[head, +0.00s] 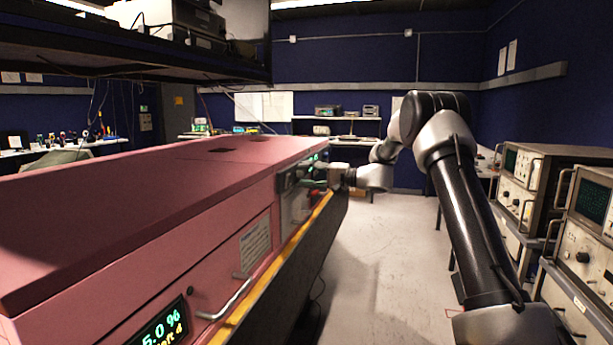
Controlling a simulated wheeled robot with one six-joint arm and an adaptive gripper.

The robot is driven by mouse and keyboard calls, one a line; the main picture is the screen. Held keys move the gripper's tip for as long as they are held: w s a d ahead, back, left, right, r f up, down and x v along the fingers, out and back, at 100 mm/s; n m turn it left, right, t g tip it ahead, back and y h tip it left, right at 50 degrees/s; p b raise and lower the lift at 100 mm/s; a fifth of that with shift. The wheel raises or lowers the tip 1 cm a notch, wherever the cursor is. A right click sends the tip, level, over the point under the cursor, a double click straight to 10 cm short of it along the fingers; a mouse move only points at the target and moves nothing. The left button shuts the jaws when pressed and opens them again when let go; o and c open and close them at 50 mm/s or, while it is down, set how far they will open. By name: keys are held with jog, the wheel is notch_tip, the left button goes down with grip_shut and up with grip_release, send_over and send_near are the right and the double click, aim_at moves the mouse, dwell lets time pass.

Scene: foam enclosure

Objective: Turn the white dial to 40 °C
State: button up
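The pink foam enclosure (150,200) runs from the near left toward the middle of the head view. A grey control panel (292,205) is set in its right-hand face toward the far end, with a small green display (312,160) near its top. My gripper (312,178) is at the upper part of this panel, reaching in from the right. Its fingers are dark, small and seen from the side, so I cannot tell if they are open or shut or touching anything. I cannot make out the white dial; the gripper may cover it.
A drawer-like front with a metal handle (232,298) and a lit display (163,325) are nearer on the enclosure. A yellow edge (270,280) runs below. Instruments (523,185) stand on the right. The pale floor (385,250) between is open. A dark shelf (130,50) hangs above left.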

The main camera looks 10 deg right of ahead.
jog(key=v, duration=1.2)
jog(key=s+d+f+m+g+h, duration=0.1)
jog(key=s+f+m+g+h, duration=0.2)
jog(key=s+f, duration=0.6)
jog(key=s+f+g+h, duration=0.3)
jog(key=s, duration=0.5)
jog(key=s+r+n+h, duration=0.2)
jog(key=s+r+h, duration=0.1)
jog(key=s, duration=0.7)
jog(key=s+d+r+n+t+h, duration=0.1)
jog(key=s+r+n+h, duration=0.2)
jog(key=s, duration=0.7)
jog(key=s+d+r+n+h, duration=0.1)
jog(key=s+r+n+h, duration=0.2)
jog(key=s, duration=0.7)
jog(key=shift+s+d+r+h, duration=0.25)
jog(key=shift+s+r+h, duration=0.1)
jog(key=shift+r, duration=0.1)
